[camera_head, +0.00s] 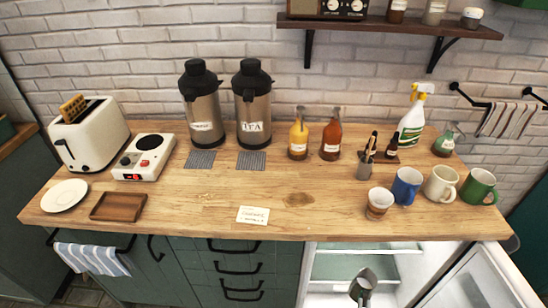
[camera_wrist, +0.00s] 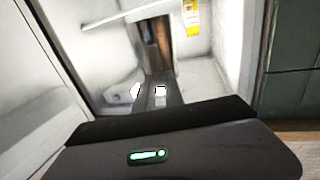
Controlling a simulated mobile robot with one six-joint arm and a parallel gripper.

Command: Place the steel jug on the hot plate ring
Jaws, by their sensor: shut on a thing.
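The hot plate (camera_head: 143,160) is a white unit with red lights on the left of the wooden counter. Its dark round ring (camera_head: 149,142) is bare. A grey metal vessel, which looks like the steel jug (camera_head: 363,284), shows at the bottom edge of the head view, low in front of the open fridge. My gripper (camera_wrist: 149,92) is shut in the wrist view, inside or at the fridge opening. It grips a shiny upright surface (camera_wrist: 156,45) that appears to be the jug; most of the jug's shape is unclear there.
The white fridge (camera_head: 350,264) stands open under the counter, its door (camera_head: 475,285) at right. A toaster (camera_head: 88,135), wooden tray (camera_head: 118,206) and white plate (camera_head: 65,195) surround the hot plate. Two flasks (camera_head: 203,105) stand behind; several mugs (camera_head: 407,186) are at right. The counter's middle is mostly clear.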

